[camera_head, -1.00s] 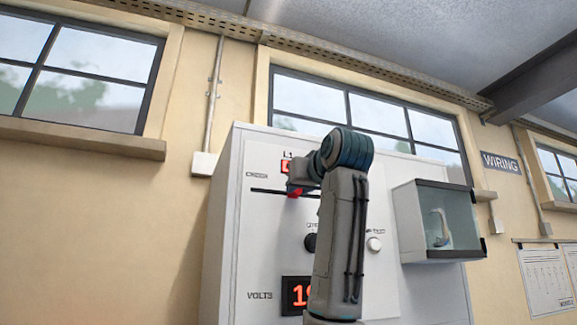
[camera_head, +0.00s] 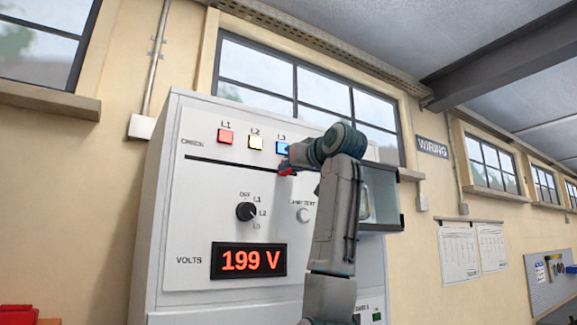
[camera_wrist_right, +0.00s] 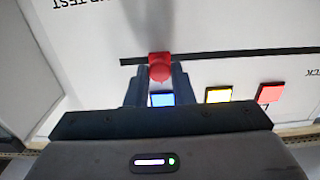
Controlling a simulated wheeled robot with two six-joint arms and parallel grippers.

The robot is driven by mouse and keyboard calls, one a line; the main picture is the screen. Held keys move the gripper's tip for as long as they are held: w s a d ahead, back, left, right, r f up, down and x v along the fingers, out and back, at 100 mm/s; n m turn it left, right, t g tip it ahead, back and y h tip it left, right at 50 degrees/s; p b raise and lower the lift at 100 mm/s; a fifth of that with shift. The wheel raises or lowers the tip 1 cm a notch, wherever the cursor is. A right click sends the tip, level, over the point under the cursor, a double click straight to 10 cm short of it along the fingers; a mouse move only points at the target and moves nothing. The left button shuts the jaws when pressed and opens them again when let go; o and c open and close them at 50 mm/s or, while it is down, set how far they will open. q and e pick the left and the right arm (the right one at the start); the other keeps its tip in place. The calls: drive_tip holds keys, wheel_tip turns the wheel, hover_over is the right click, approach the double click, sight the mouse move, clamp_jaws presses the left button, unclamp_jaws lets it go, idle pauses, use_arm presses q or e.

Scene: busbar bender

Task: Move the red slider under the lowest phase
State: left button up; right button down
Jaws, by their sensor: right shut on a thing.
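The red slider (camera_head: 287,168) sits in the black slot (camera_head: 225,161) of the grey-white cabinet, just below the blue L3 lamp (camera_head: 282,148). The red L1 lamp (camera_head: 225,136) and yellow L2 lamp (camera_head: 255,142) are left of it. My right gripper (camera_wrist_right: 160,78) is shut on the red slider, which shows between its fingers in the right wrist view (camera_wrist_right: 160,66). The selector knob (camera_head: 246,211) is on the panel below; I cannot tell its setting exactly. The volts display (camera_head: 248,261) reads 199 V. My left gripper is out of view.
A white lamp-test button (camera_head: 303,215) is right of the knob. A glass-fronted box (camera_head: 383,197) stands out at the cabinet's right, partly behind my right arm. The panel left of the slider is clear.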

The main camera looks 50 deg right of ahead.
drive_tip(key=c, duration=1.6)
unclamp_jaws()
drive_tip(key=shift+d+r, duration=0.1)
drive_tip(key=o, duration=0.3)
drive_tip(key=shift+d, duration=0.1)
use_arm(q)
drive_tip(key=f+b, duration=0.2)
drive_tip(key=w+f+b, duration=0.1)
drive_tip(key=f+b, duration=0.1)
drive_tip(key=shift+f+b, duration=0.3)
drive_tip(key=shift+b, duration=0.1)
use_arm(e)
drive_tip(key=v, duration=1)
drive_tip(key=shift+s, duration=0.25)
drive_tip(key=shift+d, duration=0.1)
drive_tip(key=shift+f, duration=0.3)
